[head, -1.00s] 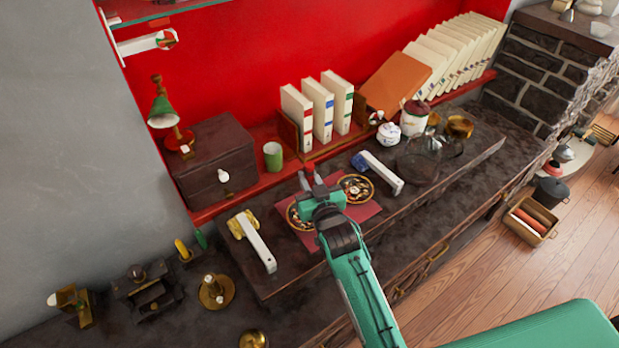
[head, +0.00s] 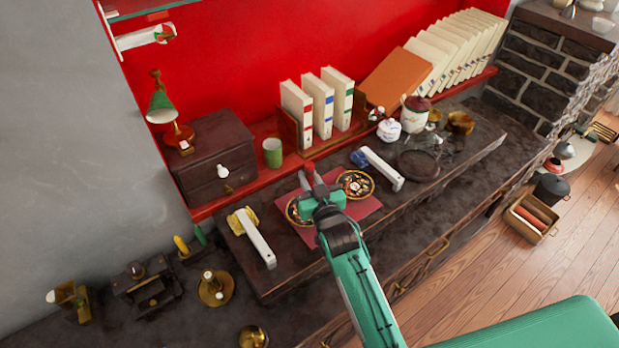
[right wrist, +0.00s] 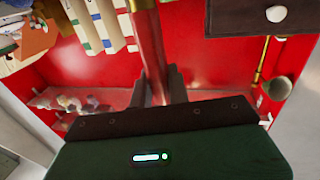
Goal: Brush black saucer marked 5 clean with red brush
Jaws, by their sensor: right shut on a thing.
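Two black saucers with gold patterns lie on a dark red mat (head: 312,237), one on the left (head: 293,212) and one on the right (head: 362,191). I cannot read a 5 on either. My right gripper (head: 311,186) is over the mat, between the saucers, and partly covers the left one. It is shut on a red handle, taken to be the red brush; its red top (head: 309,167) shows above the fingers. In the right wrist view the red handle (right wrist: 150,45) runs up from between the fingers (right wrist: 156,88). The brush's bristles are hidden. My left gripper is not in view.
White-handled tools, one with a yellow head (head: 260,246) and one blue (head: 384,171), lie either side of the mat. A green cup (head: 272,153), a dark drawer box (head: 215,155) and books (head: 318,105) stand behind. Jars stand at the right.

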